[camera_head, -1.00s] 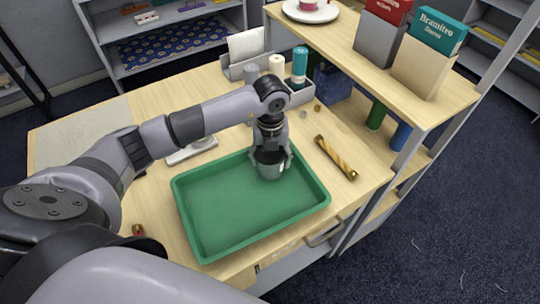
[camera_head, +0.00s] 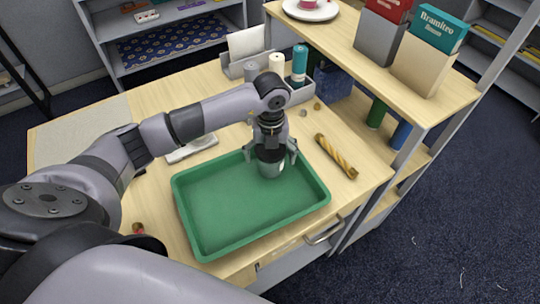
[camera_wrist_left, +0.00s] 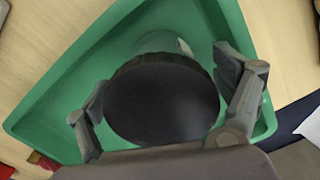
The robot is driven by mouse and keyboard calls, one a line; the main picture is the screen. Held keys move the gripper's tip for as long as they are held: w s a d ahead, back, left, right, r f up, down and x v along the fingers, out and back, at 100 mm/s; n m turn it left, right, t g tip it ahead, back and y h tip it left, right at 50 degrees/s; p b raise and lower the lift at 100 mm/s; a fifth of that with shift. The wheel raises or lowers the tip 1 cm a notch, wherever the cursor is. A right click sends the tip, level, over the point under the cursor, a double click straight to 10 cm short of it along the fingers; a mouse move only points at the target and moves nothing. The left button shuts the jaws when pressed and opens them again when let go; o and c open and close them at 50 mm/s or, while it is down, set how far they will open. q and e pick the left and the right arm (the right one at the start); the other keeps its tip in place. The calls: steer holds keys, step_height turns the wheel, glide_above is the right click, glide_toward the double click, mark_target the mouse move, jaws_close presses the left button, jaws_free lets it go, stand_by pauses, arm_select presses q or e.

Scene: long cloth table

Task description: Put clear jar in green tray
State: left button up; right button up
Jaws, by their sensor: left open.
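The clear jar (camera_head: 270,170) stands inside the green tray (camera_head: 205,240), near its far right corner, under my left gripper (camera_head: 272,157). My left gripper points down with its fingers open on either side of the jar's top. In the left wrist view a large dark round top, seemingly the jar's lid (camera_wrist_left: 162,103), sits between the spread fingers, and clear glass (camera_wrist_left: 160,42) shows beyond it. The jar seems to rest on the tray floor, though its base is partly hard to see. My right gripper is not in view.
A gold patterned tube (camera_head: 336,156) lies right of the tray. A grey organizer (camera_head: 232,72) with bottles stands behind. A raised shelf (camera_head: 440,98) with boxes is at the right. A flat white object (camera_head: 192,148) lies behind the tray.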

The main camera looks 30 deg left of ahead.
arm_select(q)
step_height(320, 180, up, 10)
steer(key=b, duration=0.2)
steer(key=shift+r+b, duration=0.25)
steer(key=shift+b, duration=0.1)
steer(key=shift+r, duration=0.6)
